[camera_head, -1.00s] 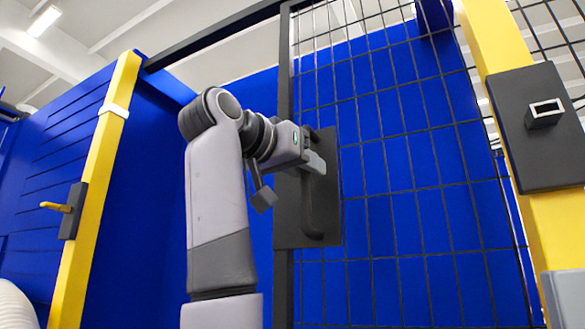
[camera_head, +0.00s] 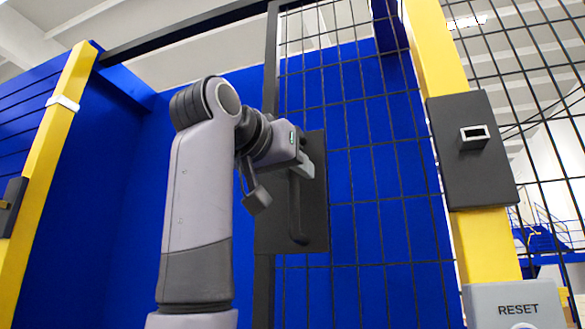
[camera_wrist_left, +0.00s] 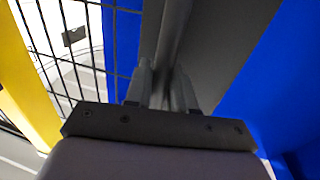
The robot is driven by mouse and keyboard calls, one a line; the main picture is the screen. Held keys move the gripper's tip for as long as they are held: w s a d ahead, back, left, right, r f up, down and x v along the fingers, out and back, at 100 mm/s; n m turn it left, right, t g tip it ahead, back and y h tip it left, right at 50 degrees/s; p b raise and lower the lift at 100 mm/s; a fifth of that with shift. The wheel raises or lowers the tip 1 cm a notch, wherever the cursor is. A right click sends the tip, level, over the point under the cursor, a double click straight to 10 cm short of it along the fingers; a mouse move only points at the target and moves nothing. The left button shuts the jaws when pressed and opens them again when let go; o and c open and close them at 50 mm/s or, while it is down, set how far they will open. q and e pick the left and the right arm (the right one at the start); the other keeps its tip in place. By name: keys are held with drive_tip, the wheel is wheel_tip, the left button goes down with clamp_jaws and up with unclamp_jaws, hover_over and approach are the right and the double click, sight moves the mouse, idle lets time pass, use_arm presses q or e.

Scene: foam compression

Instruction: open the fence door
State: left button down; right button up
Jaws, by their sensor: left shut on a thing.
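The fence door shows as dark wire mesh (camera_head: 350,110) with a dark upright (camera_head: 271,60) in the head view. A dark plate (camera_head: 316,220) on the upright carries a vertical dark bar handle (camera_head: 298,215). My left gripper (camera_head: 304,165) is shut on the upper part of this handle. In the left wrist view, my left gripper's fingers (camera_wrist_left: 162,88) close on both sides of the dark handle bar (camera_wrist_left: 175,30). The palm hides the bar's nearer part. My right gripper is not in view.
A yellow post (camera_head: 440,50) on the right carries a dark slotted box (camera_head: 475,180) and a grey RESET box (camera_head: 515,300). Another yellow post (camera_head: 45,150) stands left. A dark overhead beam (camera_head: 185,32) runs between. Blue panels (camera_head: 110,180) fill the background.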

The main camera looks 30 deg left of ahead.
use_arm(q)
drive_tip(key=c, duration=1.1)
unclamp_jaws()
drive_tip(key=s+b, duration=0.2)
drive_tip(key=s, duration=0.5)
drive_tip(key=shift+a, duration=0.35)
